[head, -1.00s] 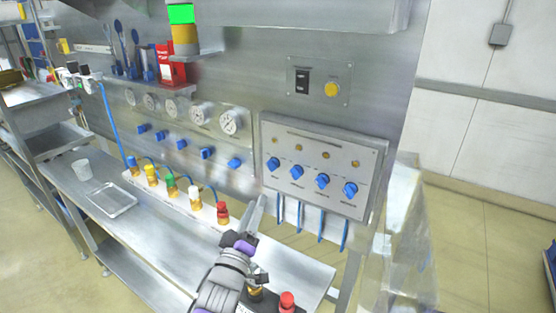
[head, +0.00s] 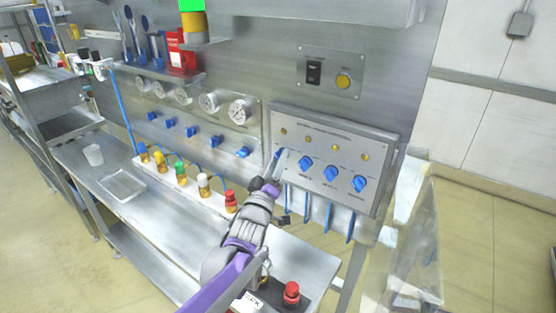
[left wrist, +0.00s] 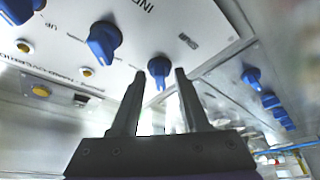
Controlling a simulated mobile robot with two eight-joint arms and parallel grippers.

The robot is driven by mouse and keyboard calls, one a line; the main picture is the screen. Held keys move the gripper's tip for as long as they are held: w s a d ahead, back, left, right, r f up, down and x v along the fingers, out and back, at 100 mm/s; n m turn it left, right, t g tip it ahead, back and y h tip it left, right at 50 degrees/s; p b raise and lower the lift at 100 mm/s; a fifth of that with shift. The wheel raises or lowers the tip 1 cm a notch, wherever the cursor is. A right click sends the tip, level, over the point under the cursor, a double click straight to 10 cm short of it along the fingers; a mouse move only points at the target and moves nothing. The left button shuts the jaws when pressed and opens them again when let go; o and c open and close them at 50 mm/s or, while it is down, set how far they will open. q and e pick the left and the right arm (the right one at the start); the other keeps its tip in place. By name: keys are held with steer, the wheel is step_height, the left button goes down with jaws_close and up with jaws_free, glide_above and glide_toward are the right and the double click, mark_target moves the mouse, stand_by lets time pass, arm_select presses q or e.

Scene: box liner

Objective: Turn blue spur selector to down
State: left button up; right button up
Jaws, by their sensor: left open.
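A grey control panel (head: 384,150) carries a row of blue selector knobs with yellow lamps above them. Its labels are too small to read, so I cannot tell by name which one is the spur selector. My left gripper (head: 279,162) is at the leftmost knob of the row and largely covers it in the head view. In the left wrist view, the left gripper (left wrist: 159,76) is open, with one blue knob (left wrist: 158,66) just beyond and between its fingertips. Contact is not clear. A neighbouring blue knob (left wrist: 104,42) is to the left. My right gripper is not in view.
Left of the panel are gauges (head: 241,110) above another row of blue knobs (head: 243,152). Coloured fittings (head: 181,172) stand on the steel bench (head: 203,235) below. Blue hoses (head: 328,214) hang under the panel. A switch plate (head: 330,75) is above it.

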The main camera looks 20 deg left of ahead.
arm_select(q)
jaws_close()
steer(key=shift+m, duration=0.3)
steer(key=shift+w+a+m+g+h+b, duration=0.15)
steer(key=shift+m+g+h, duration=0.5)
steer(key=shift+m+h, duration=2.35)
steer(key=shift+a+m+g+h+b, duration=0.2)
steer(key=shift+m+g+h, duration=0.5)
steer(key=shift+m, duration=4.55)
steer(key=shift+w+a+m+g+h+b, duration=0.15)
steer(key=shift+m+g+h, duration=0.5)
steer(key=shift+m+h, duration=2.35)
steer(key=m+y, duration=0.2)
steer(key=shift+s+m, duration=0.1)
steer(key=shift+m, duration=0.25)
